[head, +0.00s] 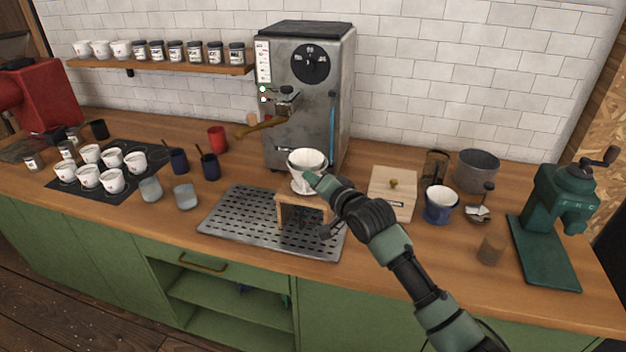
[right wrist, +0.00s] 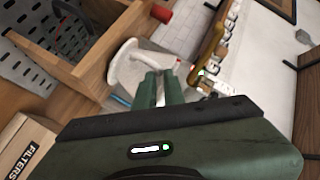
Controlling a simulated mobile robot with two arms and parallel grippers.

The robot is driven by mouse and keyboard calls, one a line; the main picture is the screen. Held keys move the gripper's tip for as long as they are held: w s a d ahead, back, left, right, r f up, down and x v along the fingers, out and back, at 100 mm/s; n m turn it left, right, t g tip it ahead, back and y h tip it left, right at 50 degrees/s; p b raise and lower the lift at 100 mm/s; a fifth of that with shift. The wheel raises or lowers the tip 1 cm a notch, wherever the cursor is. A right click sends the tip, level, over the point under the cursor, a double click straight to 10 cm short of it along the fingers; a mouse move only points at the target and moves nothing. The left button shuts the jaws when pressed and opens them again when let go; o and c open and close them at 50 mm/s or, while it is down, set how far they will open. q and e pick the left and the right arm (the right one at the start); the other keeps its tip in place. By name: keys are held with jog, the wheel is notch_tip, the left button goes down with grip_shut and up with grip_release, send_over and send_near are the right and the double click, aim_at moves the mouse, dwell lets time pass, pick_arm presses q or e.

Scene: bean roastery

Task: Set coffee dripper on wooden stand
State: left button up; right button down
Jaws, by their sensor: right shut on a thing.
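The white coffee dripper (head: 307,160) is over the top of the wooden stand (head: 281,211) in the head view, upright as far as I can tell. My right gripper (head: 314,178) is shut on the dripper from its right front side. In the right wrist view the fingers (right wrist: 161,88) close on the white dripper (right wrist: 124,66), beside the stand's wooden frame (right wrist: 92,66). Whether the dripper's base touches the stand's top I cannot tell. My gripper hides part of the dripper and the stand's right side. My left gripper is out of view.
The stand is on a perforated metal tray (head: 236,222). The espresso machine (head: 300,110) rises close behind. Two glasses (head: 185,197) and dark cups stand left.

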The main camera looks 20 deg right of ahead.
jog(key=shift+f, duration=0.2)
dwell(0.3)
jog(key=c, duration=1.4)
grip_release()
jog(key=shift+c, duration=0.2)
jog(key=shift+f, duration=0.1)
